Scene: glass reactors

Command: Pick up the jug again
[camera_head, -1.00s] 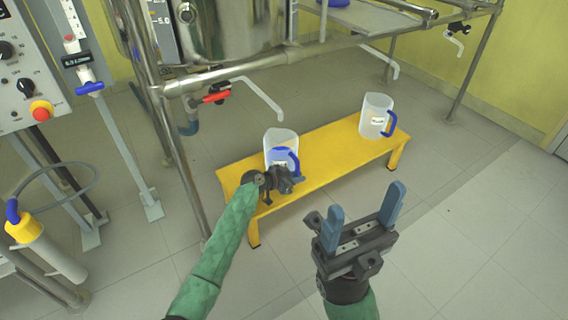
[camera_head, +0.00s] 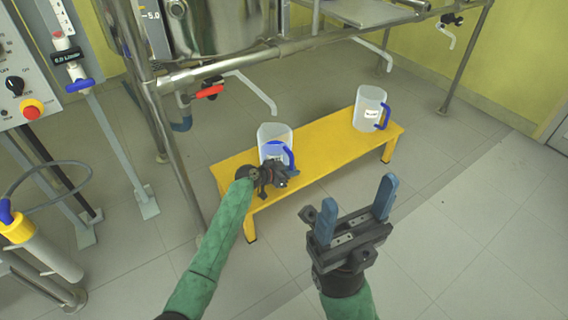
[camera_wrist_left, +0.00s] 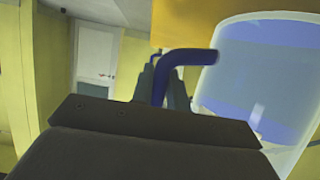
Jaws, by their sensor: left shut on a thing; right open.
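A clear jug (camera_head: 274,138) with a blue handle (camera_head: 288,154) stands on the left part of the yellow bench (camera_head: 318,150). My left gripper (camera_head: 277,172) is at this jug's near side, shut on its handle. The left wrist view shows the blue handle (camera_wrist_left: 184,58) between the fingers and the jug (camera_wrist_left: 262,75), with blue showing through its wall, beside them. A second jug (camera_head: 369,108) with a blue handle and a white label stands upright on the bench's right part. My right gripper (camera_head: 358,210) is open and empty in front of the bench, touching nothing.
A metal frame with a rail (camera_head: 300,52) carries a steel vessel (camera_head: 215,25) behind the bench. A red-handled valve (camera_head: 208,91) and a bent outlet pipe (camera_head: 256,92) reach toward the left jug. A control panel (camera_head: 18,75) stands at the left. The floor at right is clear.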

